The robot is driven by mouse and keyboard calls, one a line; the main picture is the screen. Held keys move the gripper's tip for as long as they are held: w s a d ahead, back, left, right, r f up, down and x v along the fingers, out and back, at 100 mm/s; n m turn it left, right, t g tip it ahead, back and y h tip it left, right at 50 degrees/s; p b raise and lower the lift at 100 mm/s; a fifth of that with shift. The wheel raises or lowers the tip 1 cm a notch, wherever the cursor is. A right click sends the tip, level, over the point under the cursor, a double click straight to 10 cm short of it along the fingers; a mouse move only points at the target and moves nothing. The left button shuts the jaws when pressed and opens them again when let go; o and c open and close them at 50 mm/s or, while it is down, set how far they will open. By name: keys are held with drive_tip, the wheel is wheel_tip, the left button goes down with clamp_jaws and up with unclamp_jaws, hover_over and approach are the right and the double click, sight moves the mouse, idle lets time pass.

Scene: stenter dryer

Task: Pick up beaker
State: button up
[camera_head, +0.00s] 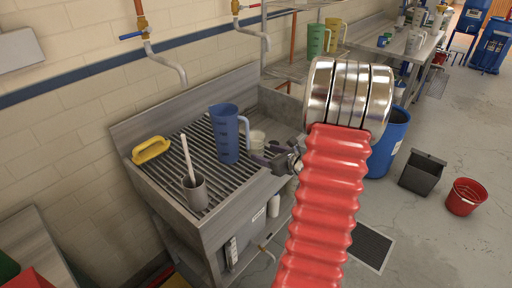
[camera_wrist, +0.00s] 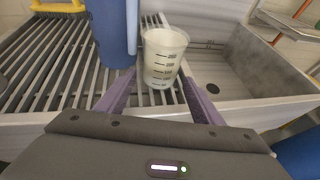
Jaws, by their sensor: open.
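A small translucent beaker (camera_wrist: 163,58) with dark graduation marks stands upright on the metal slatted rack, near its right edge. In the head view the beaker (camera_head: 257,140) shows just right of the blue jug. My gripper (camera_wrist: 155,97) is open, with one purple finger on each side of the beaker's near side. The fingers appear low, close to the slats, and I cannot tell whether they touch the beaker. In the head view my gripper (camera_head: 272,157) is partly hidden behind my wrist.
A blue jug (camera_head: 226,132) stands close left of the beaker. A grey cup (camera_head: 195,192) with a white-handled tool and a yellow brush (camera_head: 151,150) are further left. A sink basin (camera_wrist: 245,75) lies right of the rack. Taps hang above.

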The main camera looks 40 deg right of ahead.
sight(262, 151)
drive_tip(key=shift+w, duration=0.1)
drive_tip(key=shift+x, duration=2.6)
drive_tip(key=shift+r, duration=0.15)
drive_tip(key=shift+c, duration=0.2)
drive_tip(key=shift+d, duration=0.1)
drive_tip(key=c, duration=0.9)
